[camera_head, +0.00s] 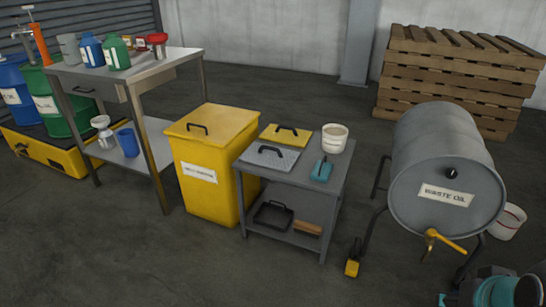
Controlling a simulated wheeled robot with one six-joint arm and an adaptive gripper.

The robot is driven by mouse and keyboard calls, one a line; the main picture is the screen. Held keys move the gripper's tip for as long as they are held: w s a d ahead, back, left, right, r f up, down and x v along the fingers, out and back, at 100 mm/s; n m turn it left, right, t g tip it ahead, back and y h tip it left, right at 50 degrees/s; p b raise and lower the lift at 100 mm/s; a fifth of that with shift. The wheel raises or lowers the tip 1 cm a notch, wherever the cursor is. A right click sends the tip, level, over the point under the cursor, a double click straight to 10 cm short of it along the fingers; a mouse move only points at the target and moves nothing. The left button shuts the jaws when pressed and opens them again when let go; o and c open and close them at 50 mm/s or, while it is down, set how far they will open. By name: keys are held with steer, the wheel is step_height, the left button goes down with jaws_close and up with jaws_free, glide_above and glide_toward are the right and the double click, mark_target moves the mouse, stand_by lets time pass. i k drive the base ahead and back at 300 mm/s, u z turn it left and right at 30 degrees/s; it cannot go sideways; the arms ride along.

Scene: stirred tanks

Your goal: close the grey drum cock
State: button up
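The grey drum (445,165) lies on its side on a dark stand at the right, with a "WASTE OIL" label and a black knob on its front end. Its cock (430,240) is at the bottom of that end, brass-coloured with a spout pointing down. The cock's yellow lever (449,243) points right and slightly down, across the line of the spout. Part of my arm, teal and dark, shows at the bottom right corner, below and right of the cock. My gripper cannot be made out there.
A white bucket (508,222) stands right of the drum. A grey cart (298,205) and a yellow bin (212,165) stand to the left. Stacked pallets (455,75) are behind. The floor in front of the drum and cart looks clear.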

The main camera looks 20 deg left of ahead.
mark_target(432, 233)
steer(key=k, duration=0.5)
steer(key=z, duration=0.7)
steer(key=i, duration=1.5)
steer(key=u, duration=0.7)
